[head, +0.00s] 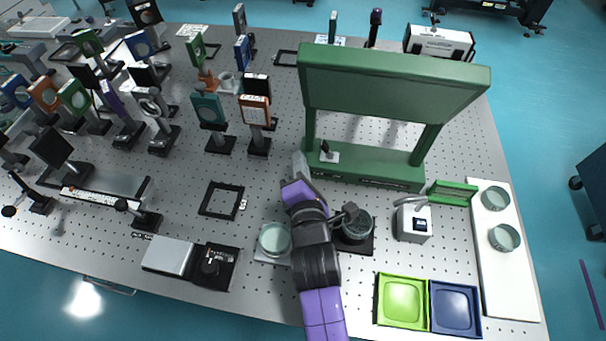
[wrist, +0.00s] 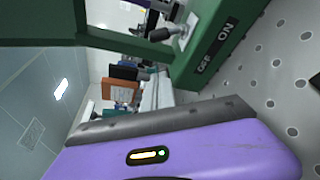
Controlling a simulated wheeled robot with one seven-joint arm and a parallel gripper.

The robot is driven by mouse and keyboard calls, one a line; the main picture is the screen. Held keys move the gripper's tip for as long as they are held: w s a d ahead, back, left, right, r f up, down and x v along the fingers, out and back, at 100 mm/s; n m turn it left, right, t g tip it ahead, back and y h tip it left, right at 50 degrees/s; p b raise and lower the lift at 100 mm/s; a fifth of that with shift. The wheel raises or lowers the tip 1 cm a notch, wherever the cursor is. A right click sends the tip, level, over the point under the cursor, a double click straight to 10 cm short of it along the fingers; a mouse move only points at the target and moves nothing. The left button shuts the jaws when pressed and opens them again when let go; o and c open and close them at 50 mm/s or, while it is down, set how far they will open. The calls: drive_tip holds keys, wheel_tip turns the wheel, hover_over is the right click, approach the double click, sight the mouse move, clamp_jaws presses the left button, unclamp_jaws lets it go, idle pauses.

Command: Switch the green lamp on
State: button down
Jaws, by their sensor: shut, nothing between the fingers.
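The green lamp (head: 395,88) is a wide hood on two posts over a green base, standing at the back centre-right of the table. Its switch (head: 328,153), a dark lever on a pale plate, sits at the left of the base. In the wrist view the lever (wrist: 160,33) is near the top, with an OFF/ON label (wrist: 216,46) on the base's face. My gripper (head: 299,160) is shut and empty, just left of the lamp's left post and near the switch. I cannot tell whether it touches the lamp. The hood's underside is hidden.
Several optic mounts, including an orange-framed one (head: 256,110), stand left of the lamp. Green (head: 402,303) and blue (head: 455,308) trays lie in front. A black square frame (head: 222,200) lies left of my arm.

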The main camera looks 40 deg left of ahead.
sight(313, 143)
drive_tip(key=shift+x, duration=0.85)
drive_tip(key=shift+w+d+r+p, duration=0.5)
drive_tip(key=shift+d+r, duration=0.1)
drive_tip(key=shift+d, duration=0.15)
drive_tip(key=shift+w+d+r, duration=0.2)
drive_tip(key=shift+d, duration=0.15)
drive_tip(key=shift+w+d+r, duration=0.2)
drive_tip(key=shift+d, duration=0.15)
